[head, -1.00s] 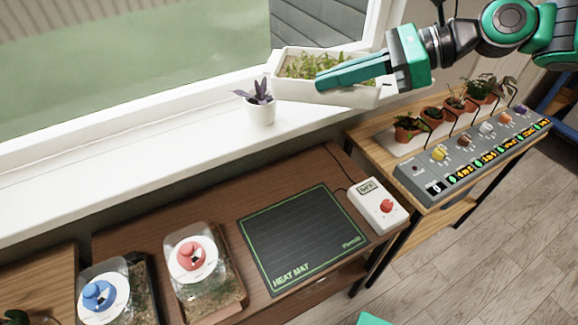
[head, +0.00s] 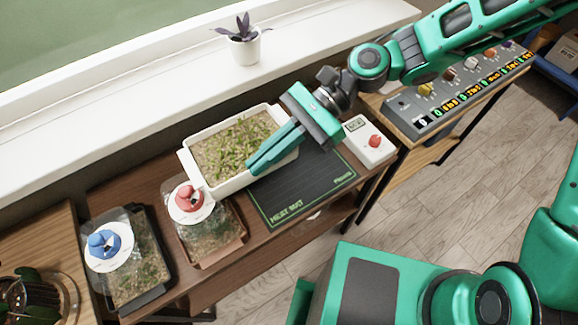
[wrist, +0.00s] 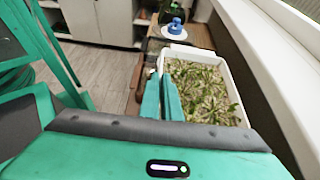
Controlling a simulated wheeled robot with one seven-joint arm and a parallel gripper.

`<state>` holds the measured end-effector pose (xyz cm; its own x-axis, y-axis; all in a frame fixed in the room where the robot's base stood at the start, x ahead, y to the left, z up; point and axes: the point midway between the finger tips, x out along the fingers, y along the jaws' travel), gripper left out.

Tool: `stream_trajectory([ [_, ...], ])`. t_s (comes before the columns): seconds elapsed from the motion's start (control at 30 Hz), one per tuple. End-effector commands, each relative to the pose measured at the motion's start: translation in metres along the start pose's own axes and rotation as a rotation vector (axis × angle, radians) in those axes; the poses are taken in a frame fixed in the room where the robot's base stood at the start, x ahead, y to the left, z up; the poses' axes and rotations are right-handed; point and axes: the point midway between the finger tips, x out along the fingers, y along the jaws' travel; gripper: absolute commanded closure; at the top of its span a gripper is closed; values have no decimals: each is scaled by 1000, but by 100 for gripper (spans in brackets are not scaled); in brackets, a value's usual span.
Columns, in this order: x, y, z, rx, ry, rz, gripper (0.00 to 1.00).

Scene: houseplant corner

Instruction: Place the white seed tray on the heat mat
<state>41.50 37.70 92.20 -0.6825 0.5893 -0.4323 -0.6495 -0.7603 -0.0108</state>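The white seed tray (head: 237,150), full of green seedlings, is held in the air at a slant over the left part of the heat mat and the bench beside it. My gripper (head: 262,165) is shut on the tray's right wall. In the wrist view the two fingers (wrist: 163,98) lie close together at the tray's near edge, and the tray (wrist: 200,90) stretches away from them. The black heat mat (head: 308,185) with its green border lies on the brown bench. Its upper left part is hidden by the tray and my gripper.
A covered tray with a red-capped dome (head: 188,200) stands left of the mat, close under the seed tray. A blue-capped one (head: 104,242) is further left. The mat's white controller (head: 369,141) sits to its right. A potted purple plant (head: 243,45) stands on the windowsill.

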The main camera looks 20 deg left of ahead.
Motion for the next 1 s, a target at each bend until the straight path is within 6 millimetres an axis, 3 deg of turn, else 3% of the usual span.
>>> stream_trajectory([
  [0.23,8,4,-30,-1,-1,1,100],
  [0.7,-46,19,-112,1,-1,-2,100],
  [1.0,-62,24,-136,-3,-1,0,100],
])
